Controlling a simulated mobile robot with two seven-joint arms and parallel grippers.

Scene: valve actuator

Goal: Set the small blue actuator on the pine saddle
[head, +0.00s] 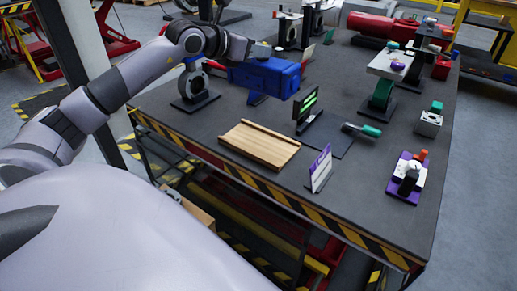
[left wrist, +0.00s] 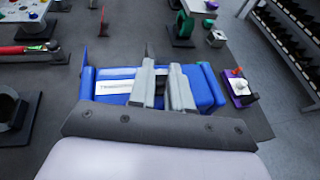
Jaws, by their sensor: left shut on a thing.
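The small blue actuator (head: 270,77) is a blue box-like body at the back left of the table in the head view. My left gripper (head: 262,54) reaches over it from the left. In the left wrist view the fingers of my left gripper (left wrist: 162,88) are shut on the blue actuator (left wrist: 205,88), which has a white label. Whether its underside touches anything is hard to tell. The pine saddle (head: 259,144) is a bare, shallow wooden tray near the table's front left edge, in front of the actuator and apart from it. My right gripper is out of view.
A valve on a black base (head: 194,86) stands just left of the actuator. A small black display with green marks (head: 307,108), a purple-white sign (head: 320,170) and a green-handled tool (head: 363,129) are right of the saddle. A purple-based fixture (head: 407,178) stands farther right.

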